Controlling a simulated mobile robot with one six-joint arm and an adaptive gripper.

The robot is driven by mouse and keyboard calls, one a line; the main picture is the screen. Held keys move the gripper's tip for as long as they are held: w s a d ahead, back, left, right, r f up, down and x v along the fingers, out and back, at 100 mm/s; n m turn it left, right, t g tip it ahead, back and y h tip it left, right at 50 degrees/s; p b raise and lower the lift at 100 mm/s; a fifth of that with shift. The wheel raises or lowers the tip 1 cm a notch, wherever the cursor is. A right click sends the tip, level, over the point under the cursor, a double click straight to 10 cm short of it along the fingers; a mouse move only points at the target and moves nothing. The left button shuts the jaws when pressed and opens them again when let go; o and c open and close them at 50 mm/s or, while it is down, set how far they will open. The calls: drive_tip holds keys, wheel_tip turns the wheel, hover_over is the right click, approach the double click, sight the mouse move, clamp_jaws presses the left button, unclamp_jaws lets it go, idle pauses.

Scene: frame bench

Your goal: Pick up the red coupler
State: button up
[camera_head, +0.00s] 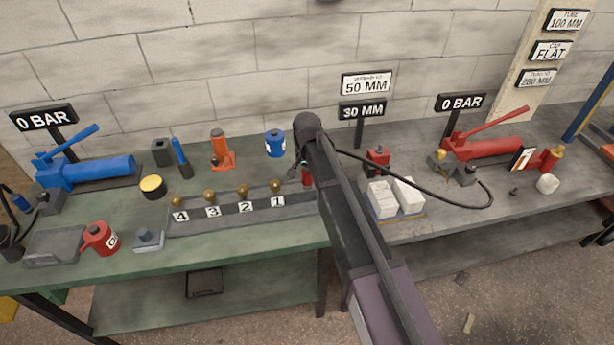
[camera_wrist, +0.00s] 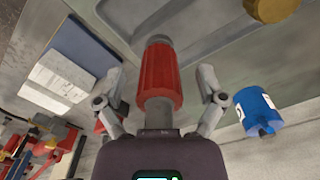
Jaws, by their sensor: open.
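The red coupler (camera_wrist: 160,78) has a ribbed red sleeve with grey metal ends. In the wrist view it is between the two fingers of my gripper (camera_wrist: 160,92), with a visible gap on each side. The fingers are open and do not touch it. In the head view a small red part of the coupler (camera_head: 307,178) shows at the right end of the numbered rack, just beside my gripper (camera_head: 299,167). My arm hides the rest of it.
The numbered rack (camera_head: 225,221) holds several brass knobs. A blue can (camera_head: 275,143) stands behind it; it shows at right in the wrist view (camera_wrist: 258,110). White blocks (camera_head: 383,198) sit right of my arm. A black hose (camera_head: 430,187) crosses the right bench.

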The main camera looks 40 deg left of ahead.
idle(0.3)
clamp_jaws()
drive_tip(key=shift+r, duration=0.2)
wheel_tip(320, 180, up, 4)
drive_tip(key=p, duration=0.4)
drive_tip(key=shift+f, duration=0.25)
drive_tip(key=s+d+r+p, duration=0.1)
drive_tip(key=s+d, duration=0.9)
drive_tip(key=d, duration=0.2)
drive_tip(key=shift+s, duration=0.35)
drive_tip(key=shift+s, duration=0.1)
idle(0.3)
